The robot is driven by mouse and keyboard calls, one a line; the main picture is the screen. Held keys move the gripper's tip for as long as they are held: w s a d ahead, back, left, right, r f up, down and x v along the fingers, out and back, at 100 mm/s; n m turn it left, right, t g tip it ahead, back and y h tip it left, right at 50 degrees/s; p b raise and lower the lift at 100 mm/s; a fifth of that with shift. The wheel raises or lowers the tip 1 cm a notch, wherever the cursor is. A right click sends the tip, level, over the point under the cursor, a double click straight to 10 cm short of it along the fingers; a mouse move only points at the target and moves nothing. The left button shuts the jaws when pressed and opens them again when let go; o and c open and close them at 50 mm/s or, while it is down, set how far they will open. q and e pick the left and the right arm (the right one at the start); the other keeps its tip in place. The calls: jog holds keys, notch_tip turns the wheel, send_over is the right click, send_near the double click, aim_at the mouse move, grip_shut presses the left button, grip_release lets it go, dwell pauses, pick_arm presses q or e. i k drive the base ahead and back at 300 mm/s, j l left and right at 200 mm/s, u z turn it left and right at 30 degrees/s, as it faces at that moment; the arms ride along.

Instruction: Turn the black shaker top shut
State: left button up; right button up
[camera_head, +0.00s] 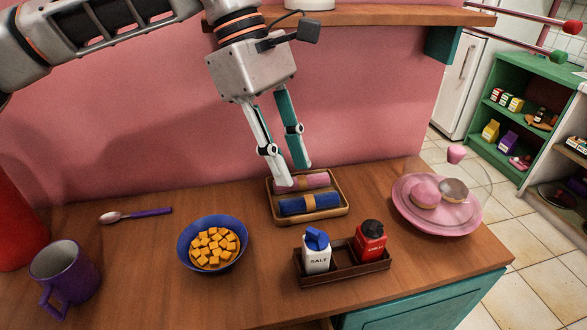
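The red shaker (370,246) has a black top (372,227) and stands upright in the right part of a dark wooden caddy (345,273). A white salt shaker (317,260) with a blue top stands beside it on the left. My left gripper (294,174) points down over the wooden tray (341,213), behind and left of the shakers. Its fingers are apart, with the tips close to a pink rolled napkin (315,180); I cannot tell if they touch it. My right gripper is not in view.
A blue rolled napkin (292,207) lies in the tray. A blue bowl of orange cubes (212,248), a purple mug (66,274) and a spoon (135,215) are at the left. A pink plate under a clear dome (440,218) is at the right. A wooden shelf (390,17) hangs above.

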aim_at(369, 227)
jog(key=k, duration=1.5)
